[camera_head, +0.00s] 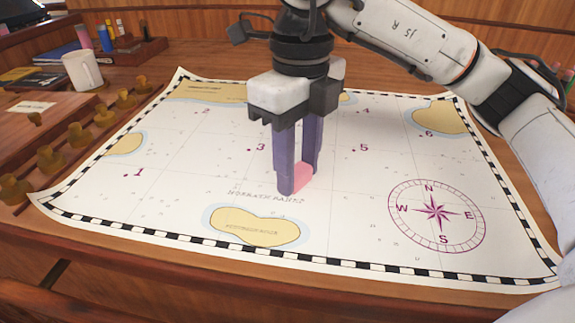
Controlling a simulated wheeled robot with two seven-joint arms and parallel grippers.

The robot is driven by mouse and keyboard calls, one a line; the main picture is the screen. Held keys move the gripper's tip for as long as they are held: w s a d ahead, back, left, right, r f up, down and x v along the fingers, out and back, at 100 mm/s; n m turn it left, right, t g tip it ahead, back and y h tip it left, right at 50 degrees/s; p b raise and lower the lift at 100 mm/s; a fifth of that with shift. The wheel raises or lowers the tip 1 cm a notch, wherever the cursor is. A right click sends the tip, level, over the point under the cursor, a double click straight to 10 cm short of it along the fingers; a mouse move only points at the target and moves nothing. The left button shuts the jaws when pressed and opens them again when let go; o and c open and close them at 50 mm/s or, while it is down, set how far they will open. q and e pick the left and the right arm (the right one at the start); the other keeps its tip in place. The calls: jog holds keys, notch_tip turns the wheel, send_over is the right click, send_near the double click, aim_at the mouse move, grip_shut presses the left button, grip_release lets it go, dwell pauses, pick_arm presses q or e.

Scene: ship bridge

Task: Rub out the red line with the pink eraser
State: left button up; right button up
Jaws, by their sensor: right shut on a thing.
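My right gripper (296,182) points down over the middle of the sea chart (345,220). Its purple fingers are shut on the pink eraser (304,175), whose lower part shows between the fingertips. The eraser is at the chart's surface or just above it; I cannot tell whether it touches. It is just above the lettering over the lower yellow island (252,228). No red line shows on the chart; the gripper and arm cover part of the chart behind them. My left gripper is not in view.
The chart lies on a wooden table with numbered marks and a compass rose (437,213). A white mug (82,70), books (62,56) and a pen holder (130,47) stand at the back left. Several brass stamps (80,134) line the left edge.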

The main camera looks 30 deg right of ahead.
jog(key=shift+s+d, duration=0.15)
jog(key=shift+d, duration=0.15)
jog(key=shift+r+p, duration=1.2)
jog(key=shift+r, duration=0.2)
notch_tip(320, 180, up, 3)
jog(key=p, duration=0.3)
jog(key=shift+r, duration=0.15)
